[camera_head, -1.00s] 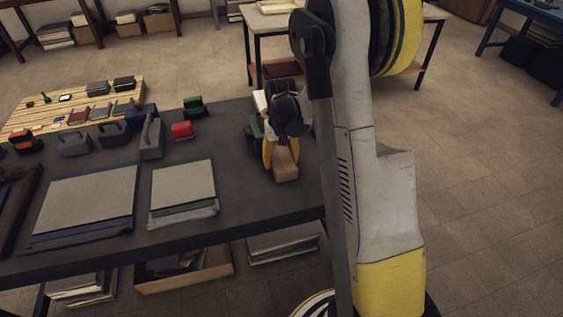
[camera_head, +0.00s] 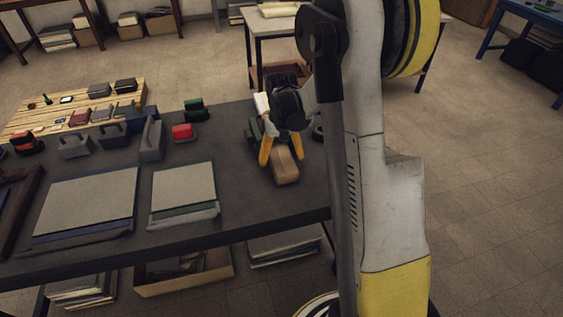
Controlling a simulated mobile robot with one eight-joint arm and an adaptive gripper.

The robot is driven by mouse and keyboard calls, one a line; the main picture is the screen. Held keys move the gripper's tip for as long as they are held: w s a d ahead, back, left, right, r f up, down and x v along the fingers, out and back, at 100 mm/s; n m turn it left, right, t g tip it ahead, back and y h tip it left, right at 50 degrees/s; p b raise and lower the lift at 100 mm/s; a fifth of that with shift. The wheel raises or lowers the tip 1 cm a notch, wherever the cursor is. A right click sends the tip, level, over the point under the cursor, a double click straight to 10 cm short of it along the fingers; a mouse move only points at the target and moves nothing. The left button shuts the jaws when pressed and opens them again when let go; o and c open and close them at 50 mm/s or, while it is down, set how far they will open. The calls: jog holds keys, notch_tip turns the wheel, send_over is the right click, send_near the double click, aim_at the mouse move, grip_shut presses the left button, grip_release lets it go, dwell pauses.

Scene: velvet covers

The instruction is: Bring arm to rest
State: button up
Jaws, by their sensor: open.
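My arm rises large along the right of the view, white and yellow with a dark bar on its side. It covers the right end of the dark table (camera_head: 110,254). My gripper (camera_head: 281,160) has two yellow fingers and is at the table's right part, pointing down. Its fingers are spread, one on each side of a tan wooden block (camera_head: 286,171). I cannot tell whether a finger touches the block. A dark green object (camera_head: 252,132) is partly hidden behind the gripper.
Two covered boards (camera_head: 85,202) (camera_head: 183,188) lie left on the table. Several grey blocks with handles (camera_head: 74,146), a red-topped block (camera_head: 183,132) and a green one (camera_head: 197,109) stand behind them. A slatted wooden board (camera_head: 25,125) is at the back left.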

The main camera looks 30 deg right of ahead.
notch_tip(320, 180, up, 10)
jog(key=shift+a+f, duration=0.1)
jog(key=s+a+r+n+t, duration=0.1)
jog(key=s+a+r+t, duration=0.2)
jog(key=s+a+r, duration=0.5)
jog(key=s+a+n+t, duration=0.2)
jog(key=s+a+t, duration=0.2)
jog(key=s+a, duration=0.3)
jog(key=s, duration=0.3)
jog(key=shift+s+a, duration=0.25)
jog(key=shift+r, duration=0.1)
